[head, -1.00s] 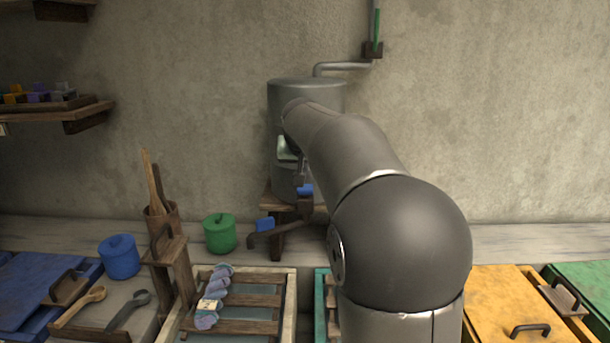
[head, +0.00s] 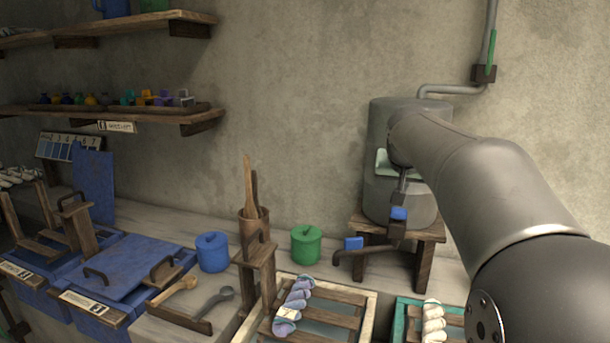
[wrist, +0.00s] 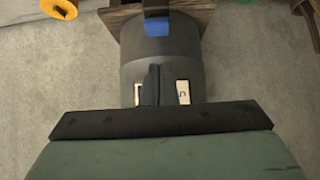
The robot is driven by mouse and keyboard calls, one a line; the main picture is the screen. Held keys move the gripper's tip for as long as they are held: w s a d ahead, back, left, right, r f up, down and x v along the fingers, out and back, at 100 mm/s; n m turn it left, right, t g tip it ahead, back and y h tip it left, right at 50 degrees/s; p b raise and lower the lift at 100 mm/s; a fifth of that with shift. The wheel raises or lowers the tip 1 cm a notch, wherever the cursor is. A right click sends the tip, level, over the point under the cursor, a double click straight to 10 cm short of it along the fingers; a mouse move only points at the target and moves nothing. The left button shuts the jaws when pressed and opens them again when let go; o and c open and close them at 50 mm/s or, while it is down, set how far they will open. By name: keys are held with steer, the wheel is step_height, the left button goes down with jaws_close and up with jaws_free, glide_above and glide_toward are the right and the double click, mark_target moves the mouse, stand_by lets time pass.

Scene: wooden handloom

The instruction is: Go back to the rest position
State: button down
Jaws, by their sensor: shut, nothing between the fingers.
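My gripper (head: 400,192) hangs at the end of my arm, in front of the grey metal tank (head: 382,115) in the head view. Its pale green body (head: 383,163) is partly hidden by my wrist link. In the wrist view, the dark fingers of my gripper (wrist: 151,85) are together and hold nothing. I cannot tell the gap between fingers and tap.
A green pot (head: 306,245), a blue pot (head: 212,252) and a holder with wooden sticks (head: 253,222) stand left. A tray (head: 368,312) with a yarn skein (head: 293,305) is in front. Shelves (head: 110,112) hang at the left wall.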

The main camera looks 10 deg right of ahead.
steer(key=s+a+f+n+g+y+p, duration=0.1)
steer(key=s+a+f, duration=0.4)
steer(key=s, duration=0.6)
steer(key=s+a+f+n+g+y+p, duration=0.1)
steer(key=s+a+f+n+g+p, duration=0.1)
steer(key=s+f, duration=0.6)
steer(key=s+a+f+n+g+y+p, duration=0.2)
steer(key=s+a+f+g+p, duration=0.2)
steer(key=s, duration=1)
steer(key=a+f, duration=0.3)
steer(key=a, duration=0.2)
steer(key=shift+s+g, duration=0.25)
steer(key=shift+g, duration=0.15)
